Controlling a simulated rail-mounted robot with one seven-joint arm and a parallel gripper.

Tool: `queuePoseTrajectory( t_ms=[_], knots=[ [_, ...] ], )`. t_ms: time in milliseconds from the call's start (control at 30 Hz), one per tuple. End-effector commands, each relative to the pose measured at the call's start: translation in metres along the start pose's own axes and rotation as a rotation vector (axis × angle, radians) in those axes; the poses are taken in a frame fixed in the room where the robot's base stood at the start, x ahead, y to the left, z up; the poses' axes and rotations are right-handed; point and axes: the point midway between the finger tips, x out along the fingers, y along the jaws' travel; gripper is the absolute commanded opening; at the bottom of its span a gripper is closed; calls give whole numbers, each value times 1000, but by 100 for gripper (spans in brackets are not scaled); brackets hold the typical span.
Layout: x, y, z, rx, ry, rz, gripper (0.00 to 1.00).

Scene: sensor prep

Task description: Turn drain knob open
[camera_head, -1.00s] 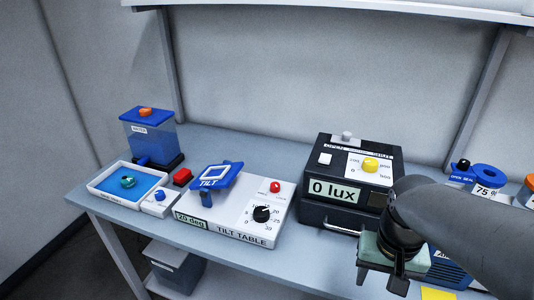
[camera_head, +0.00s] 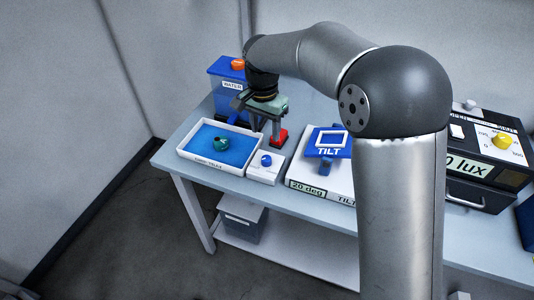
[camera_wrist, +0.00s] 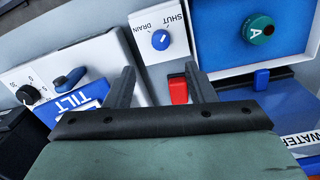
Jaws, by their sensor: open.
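The drain knob (camera_head: 266,160) is a small blue knob on a white box (camera_head: 263,175), right of the blue-floored tray (camera_head: 188,149). In the wrist view the knob (camera_wrist: 160,40) sits beside the words SHUT and DRAIN. It has a pale pointer mark, whose setting I cannot tell for sure. My gripper (camera_head: 263,134) is open and points down, above and behind the knob box, near a red block (camera_head: 284,137). In the wrist view the knob lies beyond the gap between my fingertips (camera_wrist: 159,70).
The tilt table (camera_head: 319,178) is right of the drain box. The light box (camera_head: 485,165) stands farther right.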

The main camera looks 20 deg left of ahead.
Motion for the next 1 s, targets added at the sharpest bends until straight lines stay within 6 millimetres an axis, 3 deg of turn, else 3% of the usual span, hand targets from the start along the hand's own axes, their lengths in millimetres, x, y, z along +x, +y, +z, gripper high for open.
queuePoseTrajectory(
  t_ms=[300,500,933,1000],
  knots=[
    [68,0,0,-1,-1,2,50],
    [96,0,0,0,0,0,50],
    [108,0,0,0,2,-2,50],
    [108,0,0,0,2,-2,33]
  ],
)
